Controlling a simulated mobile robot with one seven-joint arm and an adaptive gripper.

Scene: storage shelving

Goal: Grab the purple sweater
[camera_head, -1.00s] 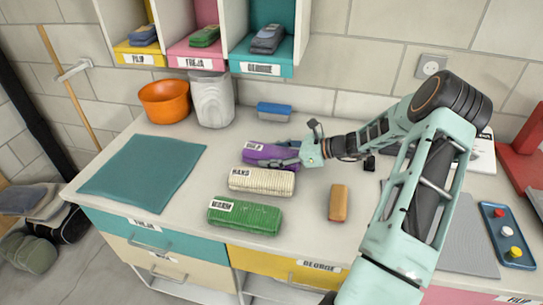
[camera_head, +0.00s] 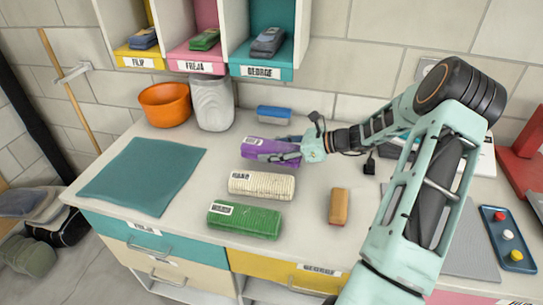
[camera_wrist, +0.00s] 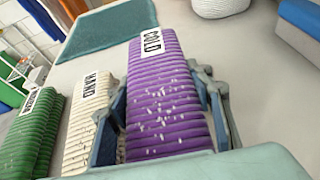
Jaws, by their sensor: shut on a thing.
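The purple sweater (camera_head: 262,148) is a folded, ribbed bundle with a white label reading COLD. It is at the back of the row on the worktop, and it fills the middle of the wrist view (camera_wrist: 165,100). My gripper (camera_head: 285,153) reaches it from the right in the head view, with one finger on each side of the sweater. In the wrist view my gripper (camera_wrist: 160,120) is shut on the purple sweater near its close end. I cannot tell whether the sweater is clear of the worktop.
A cream sweater (camera_head: 262,185) and a green sweater (camera_head: 245,219) lie in front on the worktop (camera_head: 180,235). A blue brush (camera_head: 273,113), white basket (camera_head: 213,105) and orange bowl (camera_head: 165,104) stand behind. A teal mat (camera_head: 143,175) lies left.

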